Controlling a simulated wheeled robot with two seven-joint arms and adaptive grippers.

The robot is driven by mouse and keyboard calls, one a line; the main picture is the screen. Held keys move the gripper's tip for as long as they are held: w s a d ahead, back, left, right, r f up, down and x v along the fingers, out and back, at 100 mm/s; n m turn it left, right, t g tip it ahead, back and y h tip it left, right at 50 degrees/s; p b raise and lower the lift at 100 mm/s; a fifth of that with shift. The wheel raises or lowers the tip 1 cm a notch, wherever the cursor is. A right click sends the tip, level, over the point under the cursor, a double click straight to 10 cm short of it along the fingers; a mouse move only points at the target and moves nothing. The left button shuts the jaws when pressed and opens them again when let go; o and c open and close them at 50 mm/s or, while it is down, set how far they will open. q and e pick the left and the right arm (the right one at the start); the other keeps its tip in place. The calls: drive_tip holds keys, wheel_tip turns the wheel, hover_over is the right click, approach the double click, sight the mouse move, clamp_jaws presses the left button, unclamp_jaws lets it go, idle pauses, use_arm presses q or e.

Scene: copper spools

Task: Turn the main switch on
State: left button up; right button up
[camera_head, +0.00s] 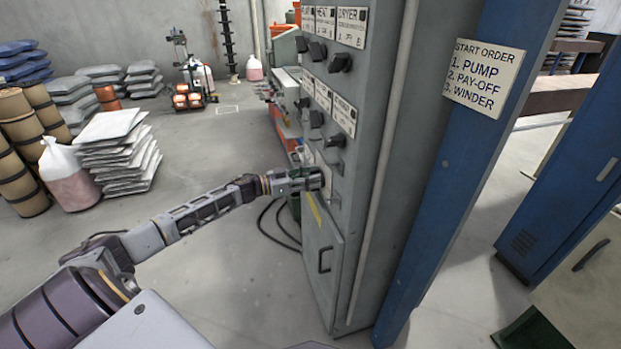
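A tall grey control cabinet (425,110) stands in the middle, with rows of dark rotary switches on its left-facing panel. An upper switch (340,62) and a lower switch (335,141) stick out below white label plates. The label of the main switch cannot be read from here. My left gripper (322,181) is at the panel, just below the lower row of switches. Its fingertips are small and partly hidden against the panel, so I cannot tell whether they are open or touching anything. My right gripper is not in view.
A cabinet door with a handle (325,259) is below my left gripper. A blue post (450,170) with a start-order sign (484,78) stands right of the cabinet. Black cables (276,228) lie on the floor. Stacked sacks (118,150) are at the left.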

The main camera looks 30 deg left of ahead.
use_arm(q)
clamp_jaws()
